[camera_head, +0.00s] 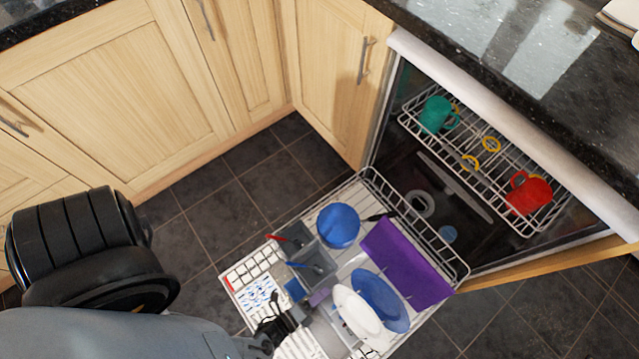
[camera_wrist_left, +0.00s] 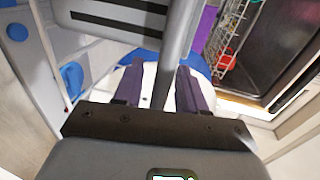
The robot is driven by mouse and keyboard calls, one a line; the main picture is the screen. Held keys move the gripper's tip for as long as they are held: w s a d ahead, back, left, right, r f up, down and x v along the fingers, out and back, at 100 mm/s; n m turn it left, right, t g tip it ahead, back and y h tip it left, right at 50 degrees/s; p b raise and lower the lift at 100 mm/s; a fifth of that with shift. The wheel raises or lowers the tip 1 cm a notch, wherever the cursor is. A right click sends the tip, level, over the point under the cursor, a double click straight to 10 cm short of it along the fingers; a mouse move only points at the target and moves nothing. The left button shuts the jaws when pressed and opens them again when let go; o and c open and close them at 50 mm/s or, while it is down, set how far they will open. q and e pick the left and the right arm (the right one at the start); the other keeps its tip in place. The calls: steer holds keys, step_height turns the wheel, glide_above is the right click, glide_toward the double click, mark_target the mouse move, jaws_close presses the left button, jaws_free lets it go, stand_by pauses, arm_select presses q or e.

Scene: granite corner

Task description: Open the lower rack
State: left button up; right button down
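The lower rack (camera_head: 468,268) of the dishwasher is pulled out over the lowered door in the head view. It holds a blue bowl (camera_head: 338,225), a purple flat piece (camera_head: 402,258), a blue plate (camera_head: 381,298), a white plate (camera_head: 357,316) and a grey cutlery basket (camera_head: 312,262). My left gripper (camera_head: 305,312) is at the rack's front end, partly hidden by my arm. In the left wrist view its two purple fingers (camera_wrist_left: 160,78) stand apart with a grey bar (camera_wrist_left: 182,45) running between them. Whether they touch the bar is unclear. My right gripper is out of view.
The upper rack (camera_head: 487,165) is inside the dishwasher, with a green mug (camera_head: 437,114) and a red mug (camera_head: 529,193). Wooden cabinets (camera_head: 110,90) stand left, and a granite counter (camera_head: 530,70) lies above. The tiled floor (camera_head: 240,190) between is clear.

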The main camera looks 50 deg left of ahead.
arm_select(q)
steer(key=s+r+p, duration=0.1)
steer(key=s+r, duration=0.1)
steer(key=s, duration=0.8)
steer(key=shift+s, duration=0.3)
steer(key=shift+d+r, duration=0.1)
